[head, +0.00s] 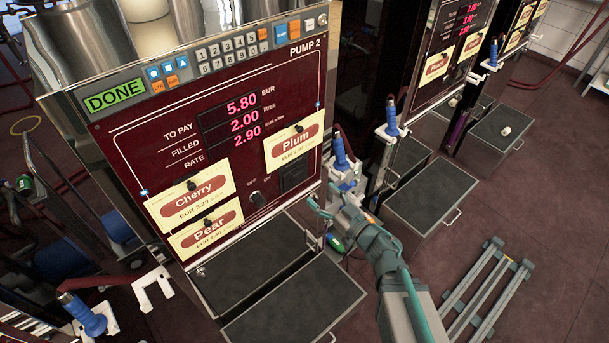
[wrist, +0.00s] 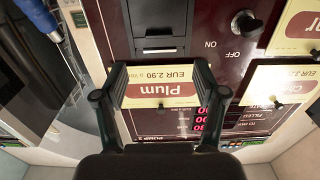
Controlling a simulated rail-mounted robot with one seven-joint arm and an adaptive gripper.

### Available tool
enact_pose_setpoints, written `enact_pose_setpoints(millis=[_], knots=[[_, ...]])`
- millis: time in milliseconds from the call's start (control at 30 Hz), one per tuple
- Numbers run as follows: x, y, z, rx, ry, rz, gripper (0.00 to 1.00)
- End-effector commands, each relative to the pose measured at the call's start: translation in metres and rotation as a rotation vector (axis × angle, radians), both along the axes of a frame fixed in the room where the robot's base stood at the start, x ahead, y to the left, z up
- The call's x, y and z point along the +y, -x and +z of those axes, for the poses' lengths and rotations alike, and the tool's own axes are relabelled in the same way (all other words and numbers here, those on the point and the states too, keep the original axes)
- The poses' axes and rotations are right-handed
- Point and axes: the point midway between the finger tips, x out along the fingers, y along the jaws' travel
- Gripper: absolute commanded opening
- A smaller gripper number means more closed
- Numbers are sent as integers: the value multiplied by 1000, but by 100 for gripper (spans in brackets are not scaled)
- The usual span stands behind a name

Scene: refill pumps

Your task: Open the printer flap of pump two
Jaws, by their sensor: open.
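Pump two (head: 225,110) faces me in the head view, its dark red panel marked "PUMP 2". Its printer flap (head: 293,176) is a small black panel under the Plum card, and it looks closed. In the wrist view, which shows the panel upside down, the flap (wrist: 158,18) is at the top, with a dark slot (wrist: 160,46) beside it. My gripper (head: 322,207) is in front of the panel's lower right, apart from the flap. In the wrist view my gripper (wrist: 160,77) is open, its fingers framing the Plum card with nothing between them.
The Plum card (head: 294,148) hangs above the flap. A black OFF/ON knob (head: 257,199) is left of it, and shows in the wrist view (wrist: 247,23). A blue-handled nozzle (head: 341,153) hangs close by on the right. A dark tray (head: 295,300) juts out below.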

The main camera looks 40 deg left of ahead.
Motion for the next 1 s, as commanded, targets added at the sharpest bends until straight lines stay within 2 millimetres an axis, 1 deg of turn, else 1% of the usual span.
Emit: enact_pose_setpoints(millis=[33,167,267,400,600,800,1000], knots=[[5,-2,-3,-1,-1,1,71],[19,-6,-5,-3,0,0,71],[37,-12,1,-2,1,0,71],[61,-19,1,-3,1,-1,71],[87,-25,1,-2,1,-3,71],[99,-27,0,-3,1,-3,71],[100,-27,0,-3,1,-4,71]])
